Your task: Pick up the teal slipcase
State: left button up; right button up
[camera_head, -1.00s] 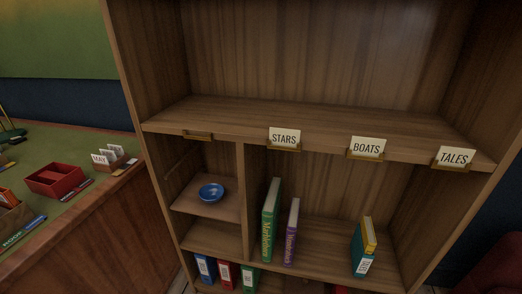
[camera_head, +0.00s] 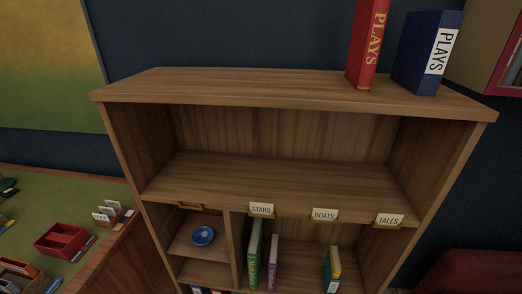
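A teal case (camera_head: 331,272) with a white label, likely the teal slipcase, stands upright on the shelf below the BOATS and TALES labels. A yellow book or panel (camera_head: 336,256) shows at its top and right side; I cannot tell whether it sits inside the case. The lower end of the case is near the bottom edge of the view. Neither of my grippers is in view.
A green book (camera_head: 254,255) and a purple book (camera_head: 273,263) stand left of the case, with a gap between. A blue bowl (camera_head: 203,236) sits in the left compartment. The upper shelf (camera_head: 270,182) is empty. Red (camera_head: 367,45) and navy (camera_head: 428,50) PLAYS volumes stand on top.

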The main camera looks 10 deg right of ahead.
aim_at(331, 285)
jog(key=i+j+z, duration=0.1)
jog(key=z, duration=0.4)
jog(key=i+j+z, duration=0.2)
jog(key=z, duration=0.25)
jog(key=i+j+z, duration=0.1)
jog(key=z, duration=0.4)
jog(key=j, duration=0.1)
